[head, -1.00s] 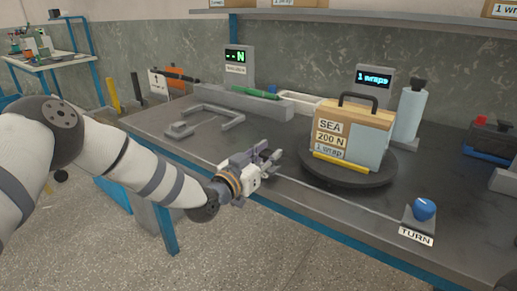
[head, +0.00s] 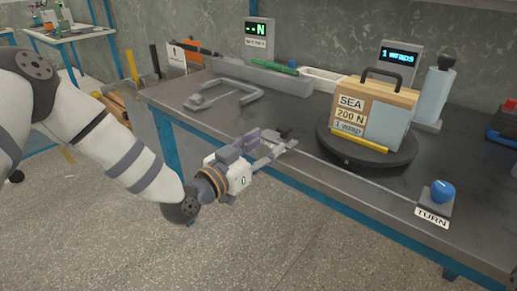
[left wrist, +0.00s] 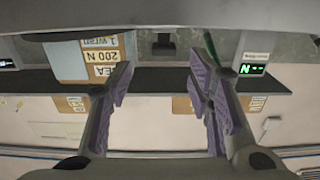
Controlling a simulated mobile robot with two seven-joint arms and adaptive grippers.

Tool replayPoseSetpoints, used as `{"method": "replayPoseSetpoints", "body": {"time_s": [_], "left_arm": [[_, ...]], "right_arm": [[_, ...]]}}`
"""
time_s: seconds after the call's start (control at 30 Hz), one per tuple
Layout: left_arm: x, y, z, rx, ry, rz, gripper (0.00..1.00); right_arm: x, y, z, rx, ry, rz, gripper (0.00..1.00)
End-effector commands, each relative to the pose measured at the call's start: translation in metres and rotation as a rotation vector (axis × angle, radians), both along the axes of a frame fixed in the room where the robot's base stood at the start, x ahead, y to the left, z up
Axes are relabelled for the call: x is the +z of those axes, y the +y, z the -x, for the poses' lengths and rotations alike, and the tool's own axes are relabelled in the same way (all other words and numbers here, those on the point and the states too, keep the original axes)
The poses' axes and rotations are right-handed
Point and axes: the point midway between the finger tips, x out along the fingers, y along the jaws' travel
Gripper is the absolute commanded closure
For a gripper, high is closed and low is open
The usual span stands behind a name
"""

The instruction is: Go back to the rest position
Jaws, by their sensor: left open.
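My left gripper (head: 275,147) is open and empty at the front edge of the grey workbench (head: 290,185) in the head view. In the left wrist view its two purple-padded fingers (left wrist: 165,100) stand apart with nothing between them. To its right, a wooden case (head: 375,110) with a black handle, labelled SEA, 200 N and 1 wrap, stands upright on a dark round turntable (head: 400,159). The case also shows upside down in the left wrist view (left wrist: 95,52). My right gripper is not in view.
A blue TURN knob (head: 442,190) sits at the bench's front right. Open floor (head: 270,245) lies in front.

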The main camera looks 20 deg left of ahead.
Motion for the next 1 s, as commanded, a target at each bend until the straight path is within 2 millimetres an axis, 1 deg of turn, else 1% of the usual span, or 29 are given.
{"method": "replayPoseSetpoints", "body": {"time_s": [0.03, 0.1, 0.2, 0.67, 0.73, 0.77, 0.83, 0.87, 0.9, 0.97, 1.0], "left_arm": [[0.000, 0.003, 0.009, 0.000, 0.001, 0.002, 0.53], [0.000, 0.007, 0.019, -0.002, 0.001, 0.000, 0.53], [0.000, 0.010, 0.027, -0.001, 0.000, 0.000, 0.53], [-0.002, 0.009, 0.030, -0.003, 0.007, -0.001, 0.53], [-0.018, 0.003, 0.038, -0.015, 0.070, 0.000, 0.53], [-0.031, -0.002, 0.046, -0.025, 0.124, 0.001, 0.53], [-0.073, -0.014, 0.077, -0.045, 0.300, -0.002, 0.53], [-0.095, -0.018, 0.095, -0.052, 0.394, -0.006, 0.53], [-0.123, -0.023, 0.123, -0.055, 0.524, -0.011, 0.53], [-0.160, -0.025, 0.171, -0.052, 0.716, -0.025, 0.53], [-0.180, -0.024, 0.205, -0.041, 0.842, -0.038, 0.53]], "right_arm": [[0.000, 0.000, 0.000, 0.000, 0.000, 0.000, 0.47], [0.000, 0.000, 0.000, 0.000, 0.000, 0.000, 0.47], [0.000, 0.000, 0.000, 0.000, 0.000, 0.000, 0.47], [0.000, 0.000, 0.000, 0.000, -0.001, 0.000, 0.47], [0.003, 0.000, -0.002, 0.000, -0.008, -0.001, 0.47], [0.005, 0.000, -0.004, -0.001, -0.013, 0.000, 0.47], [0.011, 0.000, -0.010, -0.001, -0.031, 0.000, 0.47], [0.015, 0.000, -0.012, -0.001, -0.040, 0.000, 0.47], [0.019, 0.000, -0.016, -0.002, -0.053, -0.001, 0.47], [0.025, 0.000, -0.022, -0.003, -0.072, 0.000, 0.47], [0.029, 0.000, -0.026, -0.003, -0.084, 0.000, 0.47]]}}
